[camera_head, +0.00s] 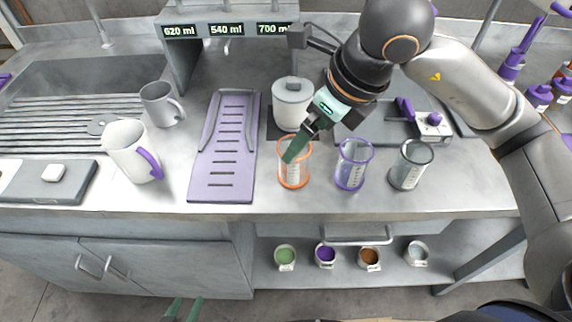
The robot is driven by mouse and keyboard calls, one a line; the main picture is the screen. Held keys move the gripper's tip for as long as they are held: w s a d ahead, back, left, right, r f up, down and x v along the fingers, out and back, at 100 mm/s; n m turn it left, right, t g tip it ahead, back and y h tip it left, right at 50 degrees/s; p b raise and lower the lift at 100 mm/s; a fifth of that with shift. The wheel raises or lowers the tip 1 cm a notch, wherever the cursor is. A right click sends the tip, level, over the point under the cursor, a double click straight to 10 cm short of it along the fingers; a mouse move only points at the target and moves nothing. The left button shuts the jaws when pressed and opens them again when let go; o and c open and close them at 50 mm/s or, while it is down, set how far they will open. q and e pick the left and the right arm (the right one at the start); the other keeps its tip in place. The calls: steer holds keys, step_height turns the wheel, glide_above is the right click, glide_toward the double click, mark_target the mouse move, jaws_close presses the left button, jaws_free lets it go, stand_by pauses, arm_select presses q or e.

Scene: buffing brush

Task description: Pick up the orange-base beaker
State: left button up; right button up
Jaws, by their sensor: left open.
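The orange-base beaker (294,181) is clear with an orange rim and base. It stands upright near the counter's front edge. My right gripper (292,152) comes in from the upper right, with its green fingers at the beaker's mouth. The fingers overlap in this view, so their opening and any contact with the beaker cannot be told. My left gripper (184,309) shows only as two green fingertips at the bottom edge. They are apart and empty, well away from the beaker.
A purple-rimmed beaker (352,167) and a dark-rimmed beaker (411,166) stand to the right. A purple slotted rack (224,160) lies left, beside a white pitcher (132,150) and a grey mug (160,104). A white lidded pot (292,103) stands behind. Small jars (325,256) sit on the lower shelf.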

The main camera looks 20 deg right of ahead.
mark_target(295, 175)
steer(key=x, duration=0.6)
steer(key=shift+s, duration=0.1)
steer(key=x, duration=0.5)
steer(key=shift+f, duration=0.1)
steer(key=c, duration=1.5)
